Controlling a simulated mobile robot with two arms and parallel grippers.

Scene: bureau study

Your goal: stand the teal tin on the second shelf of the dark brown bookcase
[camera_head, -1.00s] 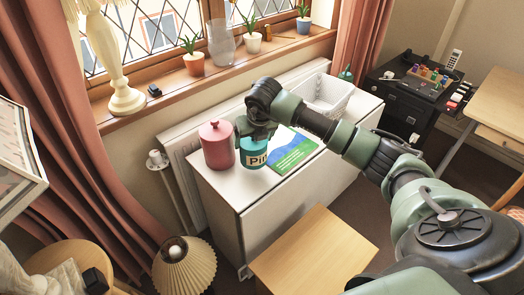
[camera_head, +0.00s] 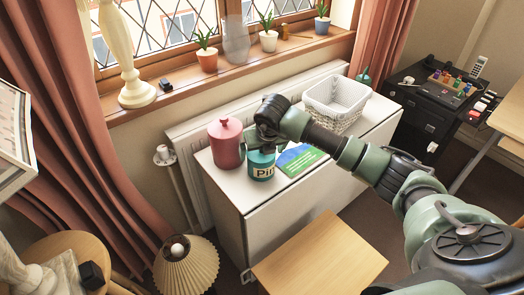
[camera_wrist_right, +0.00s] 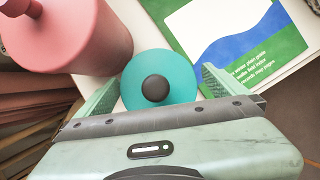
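The teal tin (camera_head: 262,166), with a pale lettered label, stands upright on the white cabinet (camera_head: 225,188), in front of the pink canister (camera_head: 226,146). My right gripper (camera_head: 264,141) is over it from above. In the right wrist view the tin's round teal lid (camera_wrist_right: 180,83) with a black knob lies between the two fingers of my right gripper (camera_wrist_right: 160,88). The fingers are spread wide, one on each side, very close to the lid; I cannot tell whether they touch it. My left gripper is out of view. No dark brown bookcase shows.
The pink canister (camera_wrist_right: 75,32) stands close beside the gripper. A green and blue booklet (camera_head: 301,158) and a white basket (camera_head: 337,104) are on the cabinet. A wooden stool (camera_head: 320,259) stands in front, a pleated lamp (camera_head: 187,268) at lower left, a black drawer unit (camera_head: 425,115) at right.

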